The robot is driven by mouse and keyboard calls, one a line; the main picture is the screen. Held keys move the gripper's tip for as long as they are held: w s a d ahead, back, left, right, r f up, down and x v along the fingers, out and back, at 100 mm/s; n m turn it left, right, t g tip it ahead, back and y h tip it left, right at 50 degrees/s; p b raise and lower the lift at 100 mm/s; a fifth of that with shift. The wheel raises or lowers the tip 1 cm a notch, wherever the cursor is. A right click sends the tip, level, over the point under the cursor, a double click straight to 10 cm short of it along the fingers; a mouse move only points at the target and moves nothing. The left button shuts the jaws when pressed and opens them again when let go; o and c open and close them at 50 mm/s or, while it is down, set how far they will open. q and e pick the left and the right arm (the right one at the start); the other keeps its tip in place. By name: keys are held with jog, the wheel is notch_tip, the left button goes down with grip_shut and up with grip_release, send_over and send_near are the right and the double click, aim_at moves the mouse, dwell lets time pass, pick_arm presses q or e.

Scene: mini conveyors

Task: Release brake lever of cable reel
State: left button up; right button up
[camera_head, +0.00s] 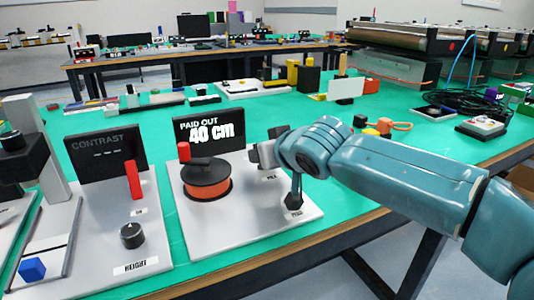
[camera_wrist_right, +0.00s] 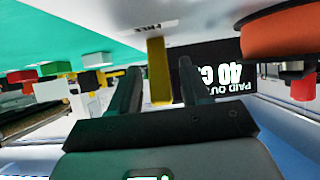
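The cable reel (camera_head: 206,182) is an orange drum with a black top and a red crank knob on a light base plate. Its display (camera_head: 210,131) reads PAID OUT 40 cm. In the right wrist view, which is upside down, a yellow upright bar (camera_wrist_right: 159,72), apparently the brake lever, stands near the FREE label (camera_wrist_right: 148,27). My right gripper (camera_wrist_right: 159,75) is open, with its fingers on either side of the bar; contact is not visible. In the head view my right gripper (camera_head: 265,153) hides the bar. My left gripper is not in view.
A dark upright piece (camera_head: 294,190) stands by a label at the plate's right front. Left of the reel is a CONTRAST station with a red lever (camera_head: 133,180) and black knob (camera_head: 132,235). Coiled black cable (camera_head: 465,103) lies at right. Green tabletop (camera_head: 400,108) is partly clear behind my arm.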

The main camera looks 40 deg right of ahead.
jog(key=p+v, duration=0.4)
jog(key=v, duration=1.2)
jog(key=shift+s, duration=0.15)
jog(key=shift+a, duration=0.1)
